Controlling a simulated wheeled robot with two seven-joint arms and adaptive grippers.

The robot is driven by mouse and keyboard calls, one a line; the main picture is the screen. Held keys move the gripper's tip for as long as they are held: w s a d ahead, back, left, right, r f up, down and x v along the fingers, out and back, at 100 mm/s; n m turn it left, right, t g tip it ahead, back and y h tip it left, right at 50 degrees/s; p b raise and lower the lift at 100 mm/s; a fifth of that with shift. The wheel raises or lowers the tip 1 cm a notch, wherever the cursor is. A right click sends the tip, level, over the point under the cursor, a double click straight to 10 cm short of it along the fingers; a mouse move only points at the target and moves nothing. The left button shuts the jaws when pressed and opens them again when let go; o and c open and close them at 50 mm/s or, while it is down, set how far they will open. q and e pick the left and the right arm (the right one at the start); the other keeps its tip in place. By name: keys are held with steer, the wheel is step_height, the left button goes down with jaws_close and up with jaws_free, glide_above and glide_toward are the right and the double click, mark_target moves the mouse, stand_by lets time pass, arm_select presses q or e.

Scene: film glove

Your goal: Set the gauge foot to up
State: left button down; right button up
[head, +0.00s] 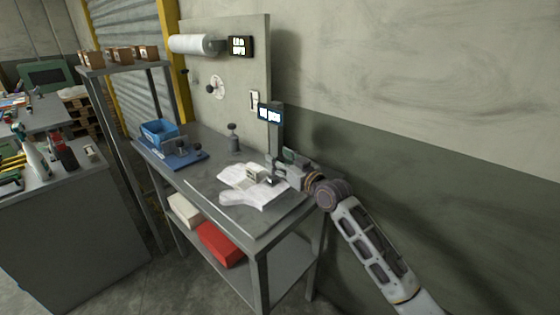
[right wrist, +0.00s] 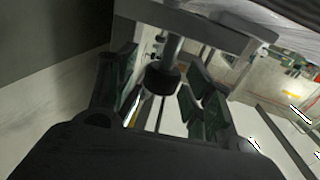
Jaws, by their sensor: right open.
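The gauge (head: 277,135) stands at the right back of the workbench, a dark upright post with a small lit display (head: 269,114) on top. My right gripper (head: 278,172) is at its lower part, and the arm and gripper hide much of the gauge's base. In the right wrist view, a dark round foot (right wrist: 162,82) on a grey rod lies between the two fingers of my right gripper (right wrist: 161,68). The fingers are open, with gaps on both sides of the foot. Whether the foot is up or down I cannot tell. My left gripper is not in view.
White sheets (head: 258,192) and a pale glove-like shape (head: 238,199) lie on the workbench (head: 200,172). A grey weight-like object (head: 233,140) and a blue bin (head: 158,131) stand further left. A pegboard panel (head: 235,75) rises behind. A red box (head: 219,243) sits on the lower shelf.

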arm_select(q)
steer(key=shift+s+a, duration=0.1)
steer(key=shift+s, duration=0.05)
arm_select(e)
steer(key=shift+c, duration=0.3)
jaws_close()
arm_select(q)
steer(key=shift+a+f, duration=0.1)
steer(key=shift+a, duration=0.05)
